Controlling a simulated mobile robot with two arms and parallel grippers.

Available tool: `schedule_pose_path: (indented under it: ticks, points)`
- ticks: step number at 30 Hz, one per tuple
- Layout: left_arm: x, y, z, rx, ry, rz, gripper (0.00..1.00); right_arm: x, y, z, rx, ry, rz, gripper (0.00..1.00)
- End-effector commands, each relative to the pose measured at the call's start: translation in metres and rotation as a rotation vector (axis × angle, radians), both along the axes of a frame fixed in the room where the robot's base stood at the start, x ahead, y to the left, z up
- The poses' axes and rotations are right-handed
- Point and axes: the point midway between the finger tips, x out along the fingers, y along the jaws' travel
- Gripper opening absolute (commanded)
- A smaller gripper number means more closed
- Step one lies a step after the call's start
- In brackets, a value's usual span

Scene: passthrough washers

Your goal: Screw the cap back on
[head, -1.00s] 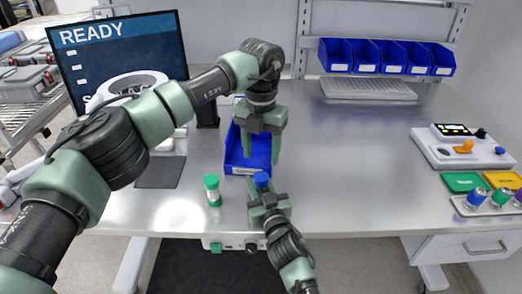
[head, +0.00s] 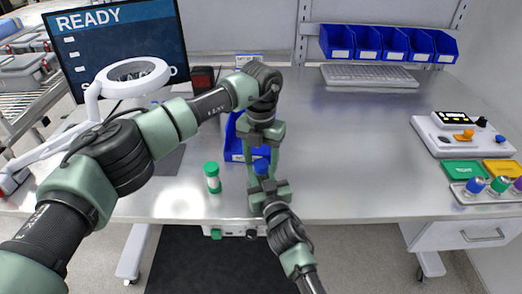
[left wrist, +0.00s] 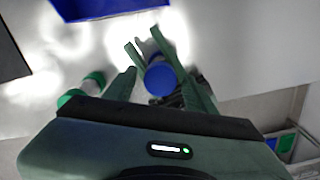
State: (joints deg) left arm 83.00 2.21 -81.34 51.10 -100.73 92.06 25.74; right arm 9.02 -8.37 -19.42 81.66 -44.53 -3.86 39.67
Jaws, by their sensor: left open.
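A blue cap (head: 261,167) sits on top of a vial, upright at the front of the table; most of the vial body is hidden by my right gripper. My right gripper (head: 266,185) comes from the front edge and is closed around this vial. My left gripper (head: 262,156) points down from above, open, its fingers on either side of the blue cap. In the left wrist view the blue cap (left wrist: 161,79) shows between the two left fingers, with gaps visible. Whether the cap is fully seated cannot be told.
A green-capped vial (head: 212,178) stands just left of my grippers. A blue bin (head: 232,140) is behind them. At the right are a control box (head: 462,138) and a rack (head: 482,194) of capped vials. The table's middle right is clear.

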Motion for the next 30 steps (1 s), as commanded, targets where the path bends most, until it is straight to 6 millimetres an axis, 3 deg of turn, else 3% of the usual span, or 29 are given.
schedule_pose_path:
  ticks: [10,16,23,24,26,30]
  points:
    - [-0.0002,-0.0001,-0.0040,0.000,0.000,-0.001,0.56,0.0000,0.0000,-0.0004,0.000,0.001,0.000,0.00]
    - [-0.0002,-0.0001,-0.0037,0.000,0.000,-0.001,0.00,-0.0001,-0.0001,-0.0004,0.000,0.001,0.000,0.00]
    - [-0.0002,-0.0001,-0.0036,0.000,0.000,-0.006,0.00,-0.0001,-0.0001,-0.0004,0.000,0.001,0.000,0.00]
    - [-0.0002,-0.0001,-0.0035,0.000,0.000,-0.005,0.46,-0.0001,-0.0001,-0.0004,0.000,0.001,0.000,0.00]
    - [-0.0002,-0.0001,-0.0035,0.000,0.000,-0.005,0.62,-0.0001,-0.0001,-0.0004,0.000,0.001,0.000,0.00]
    - [-0.0002,-0.0001,-0.0035,0.000,0.000,-0.005,0.63,-0.0001,-0.0001,-0.0004,0.000,0.001,0.000,0.00]
